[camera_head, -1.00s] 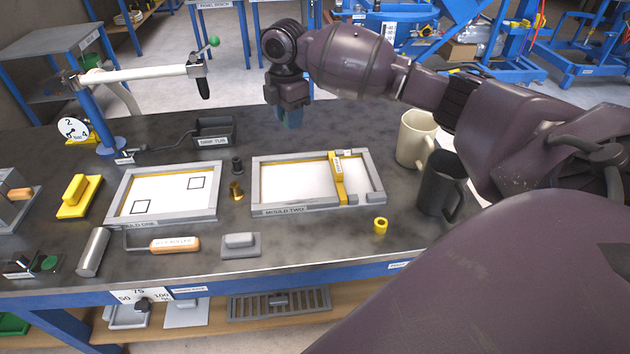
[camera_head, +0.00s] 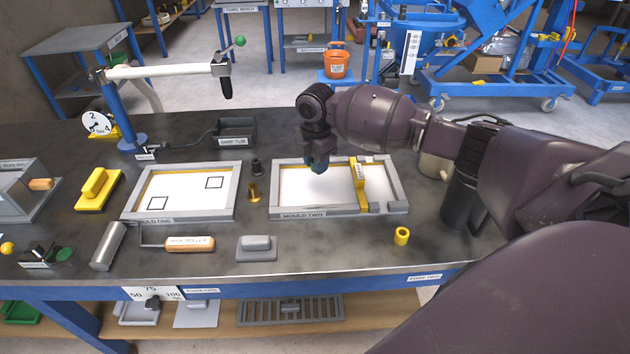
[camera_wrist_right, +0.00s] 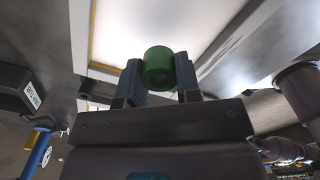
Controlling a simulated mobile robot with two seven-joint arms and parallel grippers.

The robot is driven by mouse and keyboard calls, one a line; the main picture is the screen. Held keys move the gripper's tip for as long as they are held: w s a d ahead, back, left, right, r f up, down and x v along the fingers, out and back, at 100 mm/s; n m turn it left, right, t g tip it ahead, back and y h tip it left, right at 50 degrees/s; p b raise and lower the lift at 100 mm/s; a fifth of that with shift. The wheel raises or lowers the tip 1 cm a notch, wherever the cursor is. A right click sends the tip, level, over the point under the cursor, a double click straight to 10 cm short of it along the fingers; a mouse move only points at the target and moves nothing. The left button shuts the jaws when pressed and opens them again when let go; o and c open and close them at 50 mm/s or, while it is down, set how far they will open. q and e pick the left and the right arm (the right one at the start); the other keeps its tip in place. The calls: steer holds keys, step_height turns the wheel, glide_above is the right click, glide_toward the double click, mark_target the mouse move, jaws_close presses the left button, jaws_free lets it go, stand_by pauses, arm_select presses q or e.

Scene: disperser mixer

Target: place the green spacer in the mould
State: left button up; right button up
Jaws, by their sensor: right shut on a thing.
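My right gripper (camera_head: 319,164) hangs over the left-middle part of mould two (camera_head: 345,211), a grey frame with a white floor and a yellow bar (camera_head: 360,186) across its right part. In the right wrist view my right gripper (camera_wrist_right: 159,80) is shut on the green spacer (camera_wrist_right: 157,60), a short round piece with a hole, between its two fingers. In the head view the spacer is hidden by the fingers. Its height above the mould floor is hard to tell. Mould one (camera_head: 185,216), with two black squares outlined on its white floor, lies to the left. My left gripper is not in view.
A yellow ring (camera_head: 401,236) stands in front of mould two. A brass piece (camera_head: 254,193) and a dark piece (camera_head: 257,168) stand between the moulds. A grey float (camera_head: 256,248) and an orange-handled roller (camera_head: 190,243) lie in front. Mugs (camera_head: 460,205) stand at right, partly behind my arm.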

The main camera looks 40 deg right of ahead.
mark_target(316, 185)
steer(key=shift+f, duration=0.8)
step_height(316, 185, down, 4)
steer(key=shift+b, duration=0.5)
steer(key=shift+f, duration=0.3)
steer(key=shift+f, duration=0.2)
steer(key=o, duration=1)
steer(key=shift+c, duration=0.2)
steer(key=shift+r, duration=0.2)
